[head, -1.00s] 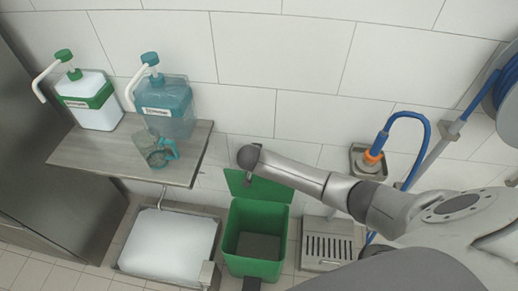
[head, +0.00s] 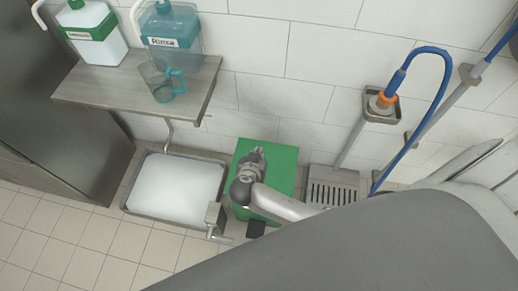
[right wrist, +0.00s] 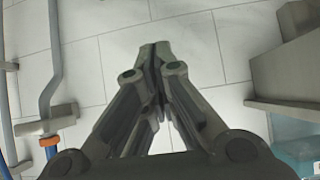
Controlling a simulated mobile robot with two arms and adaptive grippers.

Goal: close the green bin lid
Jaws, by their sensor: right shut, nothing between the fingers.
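The green bin stands on the floor against the tiled wall in the head view. Its green lid (head: 285,166) lies flat over the opening, and the inside of the bin is hidden. My right gripper (head: 259,151) is over the lid, with its fingers pointing toward the wall. I cannot tell whether it touches the lid. In the right wrist view the right gripper (right wrist: 155,52) is shut and empty, with the wall tiles beyond it. My left gripper is not in view.
A white-filled tray (head: 177,188) stands left of the bin, and a floor grate (head: 333,187) is to its right. A wooden shelf (head: 120,92) holds a teal cup (head: 160,82), a teal jug (head: 172,38) and a white jug (head: 94,38). A blue hose (head: 447,85) hangs at right.

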